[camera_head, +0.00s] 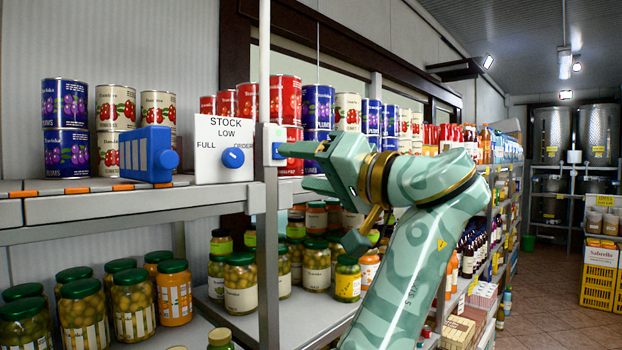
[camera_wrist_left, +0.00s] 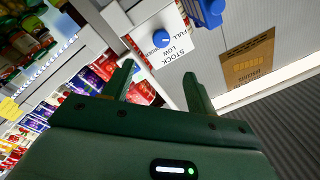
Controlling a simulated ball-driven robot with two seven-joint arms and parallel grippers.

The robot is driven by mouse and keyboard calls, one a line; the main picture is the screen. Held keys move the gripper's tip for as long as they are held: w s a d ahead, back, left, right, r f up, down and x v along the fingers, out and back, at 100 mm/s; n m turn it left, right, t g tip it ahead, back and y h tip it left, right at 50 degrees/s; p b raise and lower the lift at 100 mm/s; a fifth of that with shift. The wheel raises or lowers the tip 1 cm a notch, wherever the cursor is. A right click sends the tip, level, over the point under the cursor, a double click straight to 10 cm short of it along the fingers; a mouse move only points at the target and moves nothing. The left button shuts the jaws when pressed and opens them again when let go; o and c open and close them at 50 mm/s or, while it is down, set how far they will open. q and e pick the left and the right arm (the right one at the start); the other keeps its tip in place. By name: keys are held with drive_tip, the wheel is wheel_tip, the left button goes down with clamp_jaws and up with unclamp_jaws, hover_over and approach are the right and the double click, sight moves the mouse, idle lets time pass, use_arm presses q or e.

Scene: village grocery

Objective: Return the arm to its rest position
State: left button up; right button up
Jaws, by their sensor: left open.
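My left gripper (camera_head: 290,165) is raised in front of the shelf post, its fingers pointing left. In the left wrist view its two fingers (camera_wrist_left: 162,80) stand apart with nothing held between them. Its arm, pale green with darker markings, reaches up from the lower part of the head view and bends at the wrist. The white stock sign (camera_head: 207,134) with a blue knob (camera_head: 233,158) is left of the fingers. The sign and knob (camera_wrist_left: 162,38) also show beyond the fingers in the wrist view. My right gripper is not seen.
A small white box with a blue face (camera_head: 277,151) is on the post close to the fingers. A blue device (camera_head: 148,155) stands on the shelf edge (camera_head: 130,205). Cans (camera_head: 65,103) and jars (camera_head: 174,292) fill the shelves. The tiled aisle (camera_head: 550,290) is open at right.

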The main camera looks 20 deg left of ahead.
use_arm(q)
drive_tip(key=shift+s+d, duration=0.15)
drive_tip(key=shift+d, duration=0.25)
drive_tip(key=shift+a, duration=0.1)
